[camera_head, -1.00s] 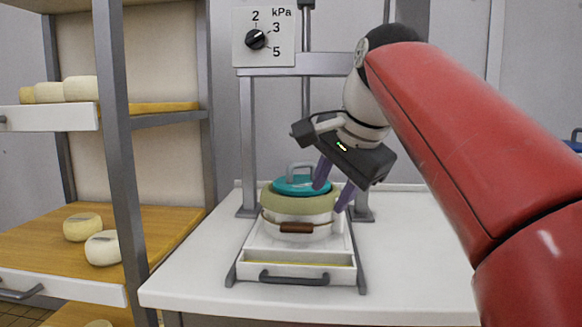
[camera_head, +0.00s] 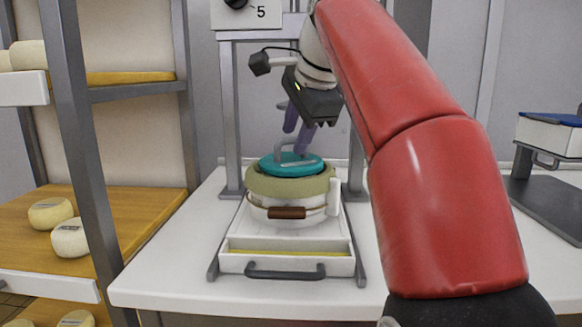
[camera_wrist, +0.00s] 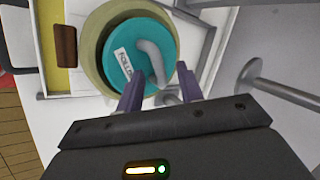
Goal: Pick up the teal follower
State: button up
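The teal follower (camera_head: 275,168) is a round lid-like disc with a grey bent handle (camera_head: 283,151) on top. It sits in the mouth of a round pale-green and white mould (camera_head: 262,188) on the press. In the wrist view, the follower (camera_wrist: 117,42) shows a white printed label, and its handle (camera_wrist: 151,58) appears between the finger lines. My gripper (camera_head: 297,134) is just above the follower by the handle. Its two purple fingers are apart in the wrist view (camera_wrist: 159,72), with nothing held. Whether a finger touches the handle cannot be told.
The mould stands on a white tray with a drawer and dark handle (camera_head: 286,272), between the press's grey posts (camera_head: 229,120). A shelf rack with cheeses (camera_head: 70,238) stands at left. A blue-lidded white box (camera_head: 548,132) is at right. The white tabletop is clear beside the press.

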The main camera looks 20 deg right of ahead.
jog(key=shift+w+f, duration=0.35)
jog(key=shift+f, duration=0.2)
jog(key=shift+c, duration=0.5)
grip_shut()
jog(key=shift+r, duration=0.25)
